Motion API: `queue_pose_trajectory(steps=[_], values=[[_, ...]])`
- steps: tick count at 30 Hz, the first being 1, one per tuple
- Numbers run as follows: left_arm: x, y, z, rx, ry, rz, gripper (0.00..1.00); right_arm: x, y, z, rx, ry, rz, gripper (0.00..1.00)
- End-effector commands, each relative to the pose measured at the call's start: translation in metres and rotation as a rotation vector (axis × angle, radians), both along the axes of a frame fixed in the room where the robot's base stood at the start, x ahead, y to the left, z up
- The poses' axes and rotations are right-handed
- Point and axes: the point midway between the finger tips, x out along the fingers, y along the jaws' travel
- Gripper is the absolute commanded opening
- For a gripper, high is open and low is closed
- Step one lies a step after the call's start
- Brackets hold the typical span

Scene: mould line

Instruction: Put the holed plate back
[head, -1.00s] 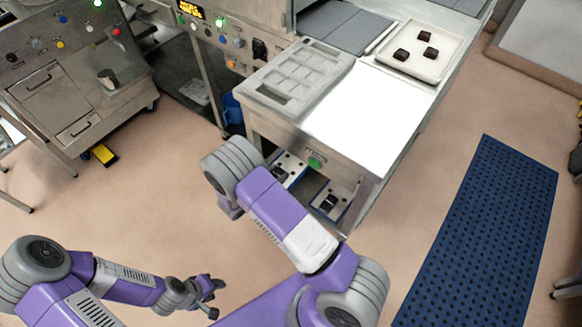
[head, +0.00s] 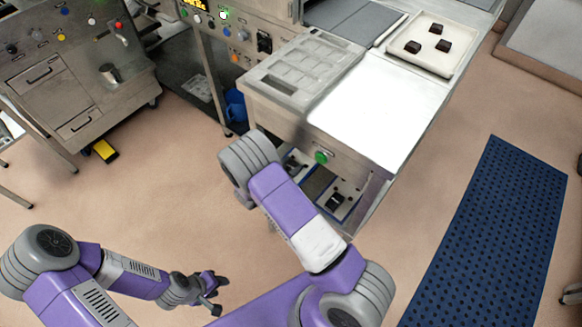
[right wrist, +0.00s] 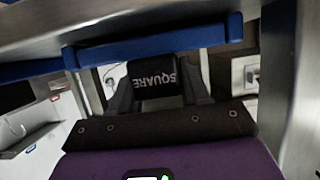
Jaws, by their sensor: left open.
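In the right wrist view, a black block (right wrist: 158,70) lettered "SQUARE" sits between the grey fingers of my right gripper (right wrist: 158,90), which look closed against its sides. Whether this block belongs to the holed plate cannot be told; no holes show. In the head view, pale plates with dark blocks and blue edging lie under the bench, one at the right (head: 338,197) and one at the left (head: 297,162), partly hidden by my arm. My right gripper is hidden there. My left gripper (head: 216,293) is open and empty, low over the floor.
Blue rails (right wrist: 155,45) cross close beyond the block, under a metal edge. The bench (head: 375,110) bears a grey mould (head: 304,66) and a white tray (head: 428,60) with 3 dark pieces. A blue mat (head: 495,235) lies at the right.

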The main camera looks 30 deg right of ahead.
Motion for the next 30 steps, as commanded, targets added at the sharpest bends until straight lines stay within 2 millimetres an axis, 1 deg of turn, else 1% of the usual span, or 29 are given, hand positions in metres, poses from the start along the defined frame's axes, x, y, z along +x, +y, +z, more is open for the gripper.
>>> queue_pose_trajectory(steps=[1,4,12,16,20,27,30], values=[[0.0,0.0,0.0,0.0,0.0,0.0,0.42,0.0,0.0,0.0,0.001,0.0,0.0,0.54],[0.0,0.0,0.0,0.0,0.0,0.0,0.42,0.0,0.0,0.0,0.0,0.0,0.0,0.69],[0.0,0.0,0.0,0.0,0.0,0.0,0.42,0.0,0.0,0.0,0.0,0.0,0.0,0.7],[0.0,0.0,0.003,0.0,0.0,0.0,0.42,-0.002,0.007,0.004,-0.001,-0.001,0.002,0.7],[0.0,0.0,0.011,0.0,0.0,0.0,0.42,-0.01,0.026,0.014,0.001,0.001,0.004,0.7],[0.0,0.0,0.025,0.0,0.0,0.0,0.42,-0.028,0.07,0.034,0.0,0.0,0.003,0.7],[0.0,0.0,0.028,0.0,0.0,0.0,0.42,-0.035,0.085,0.04,0.0,0.0,0.003,0.7]])
